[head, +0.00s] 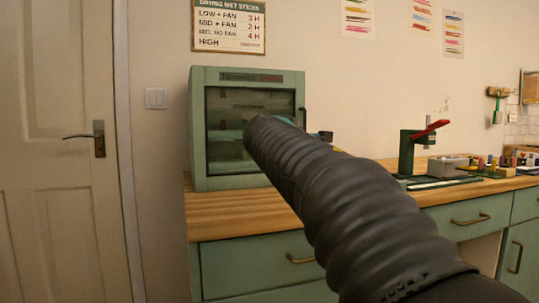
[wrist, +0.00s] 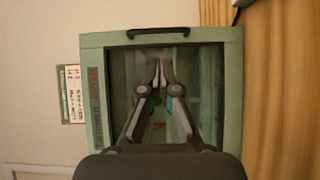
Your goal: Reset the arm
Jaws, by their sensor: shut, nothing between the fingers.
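My gripper (wrist: 158,76) is shut and empty in the wrist view, its two fingers together at the tips. It is in front of the glass door of a green drying cabinet (wrist: 232,100); the gap between them is hard to judge. In the head view the cabinet (head: 198,135) stands on the left end of the wooden counter, and its door looks shut. My dark, ribbed arm reaches up from the lower right across the cabinet's right edge. It hides most or all of my gripper there.
The wooden counter (head: 235,212) runs right over green drawers (head: 470,218). A green press with a red lever (head: 412,150) stands on it, with several small coloured items (head: 495,165) beyond. A white door (head: 55,190) is at the left. A sign (head: 228,27) hangs above the cabinet.

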